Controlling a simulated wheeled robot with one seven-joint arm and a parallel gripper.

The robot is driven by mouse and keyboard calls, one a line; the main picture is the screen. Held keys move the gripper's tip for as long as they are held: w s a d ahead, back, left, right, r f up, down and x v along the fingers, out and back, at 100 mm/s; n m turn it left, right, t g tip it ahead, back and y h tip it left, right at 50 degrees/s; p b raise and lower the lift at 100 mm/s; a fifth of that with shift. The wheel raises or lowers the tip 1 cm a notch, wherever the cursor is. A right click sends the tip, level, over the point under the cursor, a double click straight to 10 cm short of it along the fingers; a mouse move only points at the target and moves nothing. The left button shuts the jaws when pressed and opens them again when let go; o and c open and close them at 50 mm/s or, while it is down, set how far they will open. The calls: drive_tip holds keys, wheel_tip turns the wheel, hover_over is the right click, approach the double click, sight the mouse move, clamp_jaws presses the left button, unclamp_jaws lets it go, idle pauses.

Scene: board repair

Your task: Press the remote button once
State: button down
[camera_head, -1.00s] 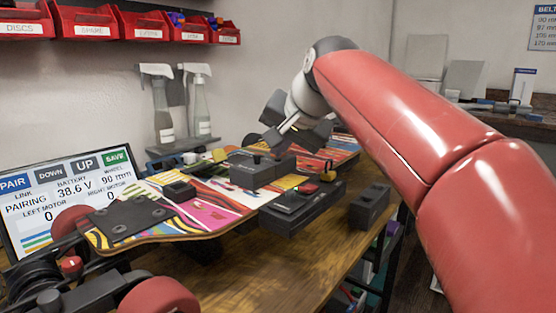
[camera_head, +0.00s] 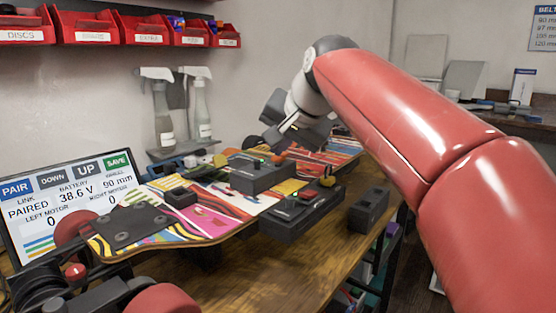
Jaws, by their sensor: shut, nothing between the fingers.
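A dark box (camera_head: 262,175) with an orange-red knob (camera_head: 280,159) and a small green light sits on the colourful board (camera_head: 205,222). A second dark box (camera_head: 300,212) with a red button (camera_head: 305,195) and a yellow part (camera_head: 327,181) is in front of it. I cannot tell which box is the remote. My gripper (camera_head: 276,138) is shut and empty, above and behind the first box. Its fingertips are small and partly hidden, and it looks apart from the knob.
A screen (camera_head: 66,200) at the left reads PAIRED. A small dark block (camera_head: 369,210) is on the wooden table (camera_head: 270,275) at the right. Spray bottles (camera_head: 163,122) stand behind the board. Red bins (camera_head: 90,28) hang on the wall.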

sight(280, 168)
wheel_tip(280, 168, up, 5)
drive_tip(key=p, duration=0.5)
drive_tip(key=shift+f, duration=0.1)
idle(0.7)
